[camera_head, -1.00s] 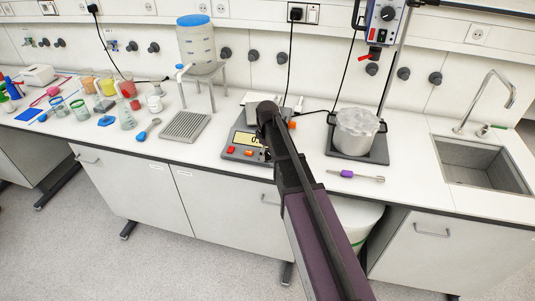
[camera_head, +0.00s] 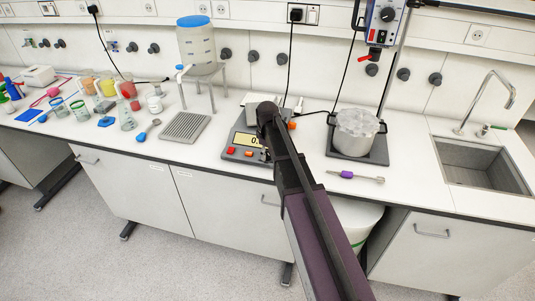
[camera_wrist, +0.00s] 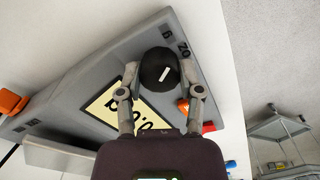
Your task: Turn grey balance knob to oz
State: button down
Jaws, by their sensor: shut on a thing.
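The balance (camera_head: 245,140) is a grey unit with a pale yellow display (camera_head: 250,140) on the bench, partly hidden behind my arm. In the wrist view its grey body (camera_wrist: 75,75) shows a round dark knob (camera_wrist: 155,58) with a white pointer mark. The labels "g" (camera_wrist: 167,35) and "oz" (camera_wrist: 184,49) sit beside the knob. The mark slants up and right, roughly toward "oz". My gripper (camera_wrist: 159,70) is shut on the knob, one finger on each side. My gripper also shows in the head view (camera_head: 267,112), where the knob is hidden.
Orange (camera_wrist: 183,105) and red (camera_wrist: 208,127) buttons lie close to the right finger. A grooved grey rack (camera_head: 185,127) stands left of the balance. A pot (camera_head: 356,130) on a dark plate and a purple-handled tool (camera_head: 347,175) are to the right.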

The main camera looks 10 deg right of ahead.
jog(key=m, duration=0.7)
jog(key=shift+s, duration=0.1)
dwell(0.4)
jog(key=shift+c, duration=1.3)
grip_release()
jog(key=shift+n, duration=0.3)
